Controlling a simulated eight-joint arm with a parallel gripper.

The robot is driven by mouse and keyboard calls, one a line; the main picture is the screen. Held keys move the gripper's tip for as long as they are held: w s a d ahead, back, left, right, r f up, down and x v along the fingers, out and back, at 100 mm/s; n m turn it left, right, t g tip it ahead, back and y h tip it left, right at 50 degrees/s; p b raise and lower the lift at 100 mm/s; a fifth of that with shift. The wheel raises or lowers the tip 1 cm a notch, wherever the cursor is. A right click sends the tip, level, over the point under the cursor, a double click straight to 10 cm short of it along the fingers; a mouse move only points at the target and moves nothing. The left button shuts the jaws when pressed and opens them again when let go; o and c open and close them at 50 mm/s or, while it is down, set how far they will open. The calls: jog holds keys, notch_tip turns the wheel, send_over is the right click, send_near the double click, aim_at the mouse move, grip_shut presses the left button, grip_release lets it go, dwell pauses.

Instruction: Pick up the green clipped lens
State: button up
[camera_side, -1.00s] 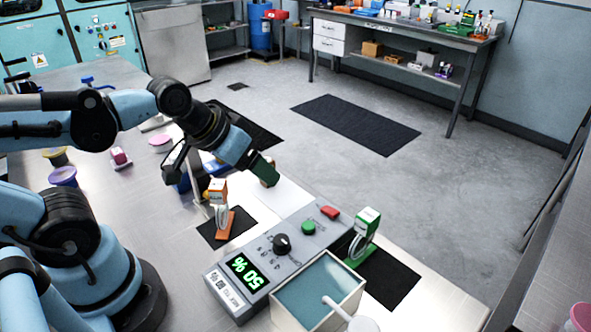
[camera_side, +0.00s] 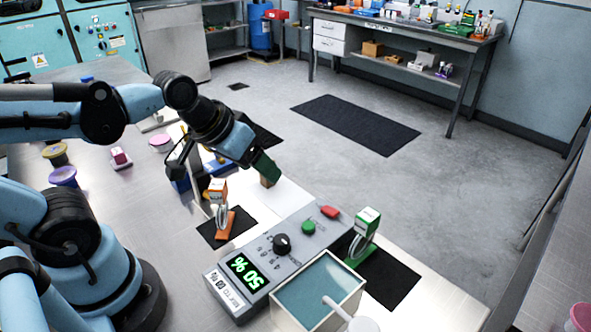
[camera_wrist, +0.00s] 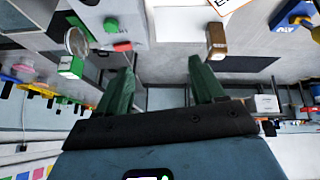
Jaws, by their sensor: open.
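The green clipped lens (camera_side: 364,238) stands upright on a black mat, right of the grey control box in the side view. It has a green-and-white clip on top, a clear round lens and a green base. In the wrist view, the green clipped lens (camera_wrist: 71,64) is at upper left, outside the left finger. My gripper (camera_side: 264,164) is over the white sheet, behind and left of the lens and apart from it. In the wrist view my gripper (camera_wrist: 162,72) has its two green fingers spread, with nothing between the tips.
An orange clipped lens (camera_side: 218,195) stands on another black mat, left of the control box (camera_side: 268,259). A small brown block (camera_side: 267,182) is just below my fingers in the side view. A liquid-filled tank (camera_side: 318,290) stands in front of the green lens.

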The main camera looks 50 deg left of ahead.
jog(key=w+d+n+g+h, duration=0.3)
jog(key=w+d+n+h, duration=0.25)
jog(key=n, duration=0.25)
jog(key=n+g+h, duration=0.4)
jog(key=n+h, duration=0.3)
jog(key=n, duration=0.1)
send_near(375, 224)
jog(key=shift+h, duration=0.25)
jog(key=x, duration=0.5)
jog(key=shift+s+a+f, duration=0.2)
jog(key=shift+f, duration=0.15)
jog(key=shift+x, duration=2.75)
jog(key=shift+w+r, duration=0.15)
jog(key=shift+r, duration=0.05)
grip_shut()
